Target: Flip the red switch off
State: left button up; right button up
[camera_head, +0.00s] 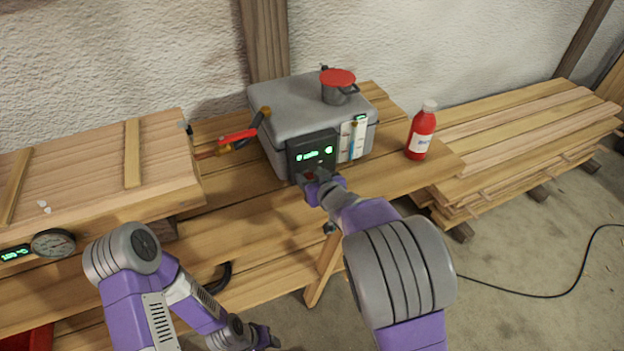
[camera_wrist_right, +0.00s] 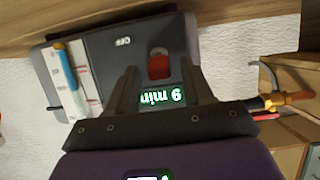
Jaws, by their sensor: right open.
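The red switch (camera_wrist_right: 159,66) sits on the dark front panel (camera_wrist_right: 110,62) of a grey box (camera_head: 300,92). In the right wrist view, which is upside down, the word OFF stands on the panel near the switch. A green display reading 9 min (camera_wrist_right: 162,97) lies beside it. My right gripper (camera_head: 309,181) is at the panel; in the right wrist view its two fingers (camera_wrist_right: 158,70) are apart, one on each side of the switch. I cannot tell whether they touch it. My left gripper (camera_head: 266,338) hangs low at the bottom, away from the box; its jaws are unclear.
A pot with a red lid (camera_head: 338,80) stands on the box. A red bottle (camera_head: 421,130) stands right of it on the planks. A red-handled tool (camera_head: 238,136) lies left of the box. A round gauge (camera_head: 53,243) is at the far left. Stacked planks (camera_head: 530,125) lie right.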

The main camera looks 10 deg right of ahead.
grip_shut()
dwell(0.3)
jog(key=shift+f, duration=0.2)
jog(key=t, duration=0.1)
jog(key=f+t, duration=0.1)
jog(key=shift+s+d+f+t+y, duration=0.2)
jog(key=shift+t+y, duration=0.1)
jog(key=shift+y, duration=0.1)
jog(key=shift+f+t+y, duration=0.4)
jog(key=shift+f+t, duration=0.2)
jog(key=shift+t, duration=0.6)
jog(key=shift+f+t+y, duration=0.3)
jog(key=shift+t, duration=0.5)
jog(key=shift+a, duration=0.1)
